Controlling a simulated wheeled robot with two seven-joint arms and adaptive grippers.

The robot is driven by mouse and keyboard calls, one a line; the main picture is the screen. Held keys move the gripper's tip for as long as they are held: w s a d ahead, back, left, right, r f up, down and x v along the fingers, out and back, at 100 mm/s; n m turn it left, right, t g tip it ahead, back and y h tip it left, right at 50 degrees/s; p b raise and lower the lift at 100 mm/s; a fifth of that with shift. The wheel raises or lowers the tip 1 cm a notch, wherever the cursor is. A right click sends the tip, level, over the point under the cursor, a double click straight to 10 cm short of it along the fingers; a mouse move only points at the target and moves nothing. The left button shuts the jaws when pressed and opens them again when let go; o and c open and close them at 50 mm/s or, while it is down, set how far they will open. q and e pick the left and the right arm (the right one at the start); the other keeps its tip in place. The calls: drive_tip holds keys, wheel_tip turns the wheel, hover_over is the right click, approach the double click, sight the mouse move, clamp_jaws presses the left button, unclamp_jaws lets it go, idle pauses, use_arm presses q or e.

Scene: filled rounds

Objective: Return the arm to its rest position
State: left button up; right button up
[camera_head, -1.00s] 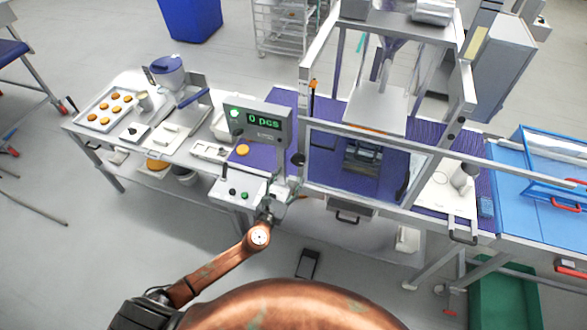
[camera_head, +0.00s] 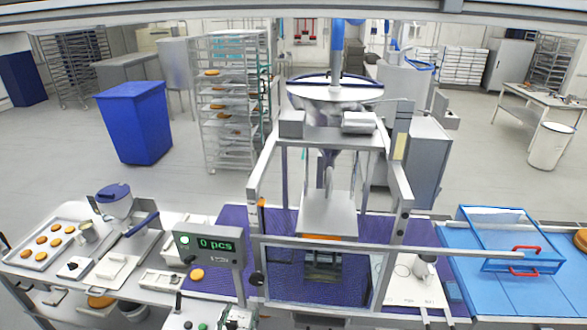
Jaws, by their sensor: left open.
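The rest of my left arm is out of the picture. My right gripper is not in view. A display reading "0 pcs" (camera_head: 209,244) stands behind the left gripper. An orange-brown round (camera_head: 197,275) lies on the purple belt (camera_head: 222,284) left of the display post.
A metal frame (camera_head: 258,185) stands over the belt, close right of my gripper. A tray (camera_head: 40,262) of several rounds lies at the left. A blue bin (camera_head: 135,122) and a rack (camera_head: 235,140) stand behind on open floor.

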use_arm(q)
drive_tip(key=s+a+n+g+y, duration=0.1)
drive_tip(key=s+a+n+y, duration=0.15)
drive_tip(key=a+n, duration=0.45)
drive_tip(key=s+a+n+g+y, duration=0.2)
drive_tip(key=a+n+y, duration=0.25)
drive_tip(key=n, duration=0.35)
drive_tip(key=s+a+f+n+g, duration=0.55)
drive_tip(key=s+n, duration=0.25)
drive_tip(key=n, duration=0.2)
drive_tip(key=s+d+f+n+g+h, duration=0.2)
drive_tip(key=s+f+n+g+h, duration=0.1)
drive_tip(key=s+n, duration=0.55)
drive_tip(key=s+d+f+n+g+h, duration=0.25)
drive_tip(key=s+f+n, duration=0.2)
drive_tip(key=s, duration=0.65)
wheel_tip(320, 180, down, 36)
drive_tip(key=g+b, duration=0.2)
drive_tip(key=b, duration=0.7)
drive_tip(key=s+f+b, duration=0.4)
drive_tip(key=s+f, duration=0.6)
drive_tip(key=f, duration=0.4)
drive_tip(key=s+f+m+g+b, duration=0.1)
drive_tip(key=s+f+b, duration=0.3)
drive_tip(key=s+f, duration=0.7)
wheel_tip(320, 180, down, 4)
drive_tip(key=shift+d+r, duration=0.2)
drive_tip(key=shift+d, duration=0.15)
